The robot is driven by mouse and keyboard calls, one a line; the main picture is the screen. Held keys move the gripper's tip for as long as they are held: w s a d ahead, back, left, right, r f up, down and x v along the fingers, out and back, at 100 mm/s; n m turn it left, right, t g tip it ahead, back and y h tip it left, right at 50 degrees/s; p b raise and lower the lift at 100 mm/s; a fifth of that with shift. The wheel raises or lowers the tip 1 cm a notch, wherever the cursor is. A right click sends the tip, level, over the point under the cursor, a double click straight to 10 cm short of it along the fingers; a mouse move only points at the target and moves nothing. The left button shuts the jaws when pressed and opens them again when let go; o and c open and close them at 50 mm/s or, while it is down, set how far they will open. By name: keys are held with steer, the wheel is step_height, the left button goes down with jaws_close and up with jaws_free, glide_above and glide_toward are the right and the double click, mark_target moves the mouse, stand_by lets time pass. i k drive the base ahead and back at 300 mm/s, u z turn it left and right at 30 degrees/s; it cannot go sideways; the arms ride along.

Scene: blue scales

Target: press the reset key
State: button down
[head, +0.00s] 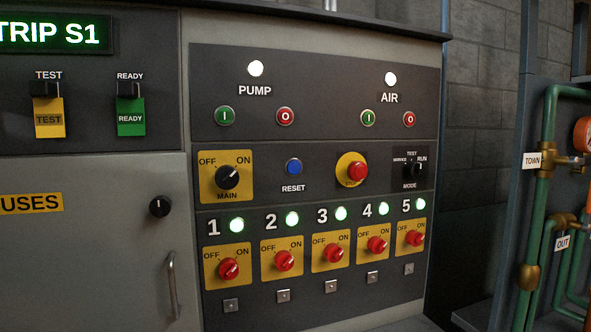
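The reset key is a round blue button (294,167) on the dark middle panel of the grey cabinet, in the head view. The word RESET is printed just below it. It sits between the yellow MAIN switch plate (226,193) on its left and the red push button on a round yellow plate (357,171) on its right. Nothing covers the blue button. My gripper is not in view.
PUMP and AIR buttons (285,116) sit above, with white lamps lit. Below are several red rotary switches (284,261) under lit green lamps. A door handle (173,285) sticks out at left. Green pipes (546,150) stand at right.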

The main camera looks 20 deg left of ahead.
mark_target(294, 167)
steer(key=z, duration=2.4)
steer(key=k, duration=1.7)
steer(key=u, duration=2.35)
steer(key=i, duration=0.45)
steer(key=u, duration=0.05)
